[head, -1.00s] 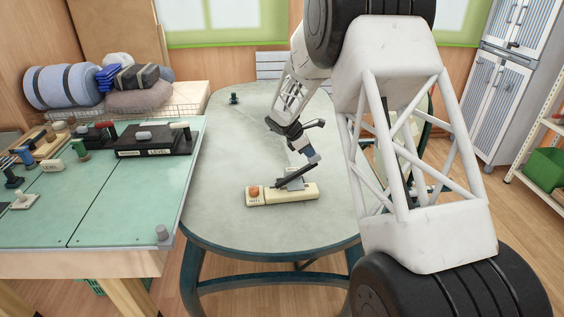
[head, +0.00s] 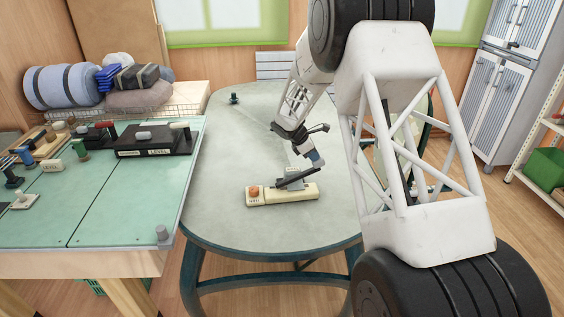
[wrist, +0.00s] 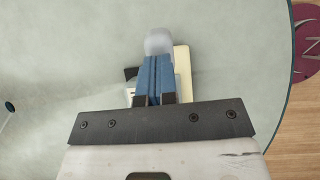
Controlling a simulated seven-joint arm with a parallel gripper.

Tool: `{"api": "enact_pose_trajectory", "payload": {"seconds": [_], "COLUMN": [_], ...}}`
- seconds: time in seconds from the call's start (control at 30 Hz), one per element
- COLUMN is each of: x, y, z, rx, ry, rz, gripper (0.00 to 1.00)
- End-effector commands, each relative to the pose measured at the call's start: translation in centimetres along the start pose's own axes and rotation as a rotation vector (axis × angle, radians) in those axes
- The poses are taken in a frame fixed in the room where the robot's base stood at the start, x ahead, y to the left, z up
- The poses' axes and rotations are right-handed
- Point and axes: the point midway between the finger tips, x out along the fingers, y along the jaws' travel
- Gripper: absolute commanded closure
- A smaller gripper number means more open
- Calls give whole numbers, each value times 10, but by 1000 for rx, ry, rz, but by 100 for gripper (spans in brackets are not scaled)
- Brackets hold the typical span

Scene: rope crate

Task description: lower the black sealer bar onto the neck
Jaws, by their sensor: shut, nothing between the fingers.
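The sealer is a long cream base (head: 285,196) with an orange knob at its left end, lying on the grey table. Its black sealer bar (head: 297,180) slants over the base, with its right end raised. My gripper (head: 318,163) has blue fingers, shut and empty, at the bar's raised right end; I cannot tell whether they touch it. In the wrist view the shut fingers (wrist: 155,60) cover most of the bar, and part of the cream base (wrist: 183,75) shows to their right. A pale grey rounded piece (wrist: 158,42) shows beyond the fingertips. I cannot make out the neck clearly.
A green-topped bench (head: 95,205) at the left holds several tools and a black level block (head: 155,143). A small dark object (head: 234,98) stands at the table's far left. The table (head: 225,150) is clear left of the sealer. My arm hides its right side.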

Motion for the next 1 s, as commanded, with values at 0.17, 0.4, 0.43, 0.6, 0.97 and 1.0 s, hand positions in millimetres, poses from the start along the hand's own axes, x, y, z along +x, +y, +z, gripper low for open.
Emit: {"api": "enact_pose_trajectory", "payload": {"seconds": [0.17,0.4,0.43,0.6,0.97,1.0], "x": [5,11,12,13,14,14], "y": [0,0,0,0,0,0], "z": [1,1,2,2,2,2], "rx": [0,0,0,0,0,0], "ry": [0,0,0,0,0,0], "rz": [-1,-1,-1,-1,-1,-1], "gripper": [100,100,100,100,100,100]}}
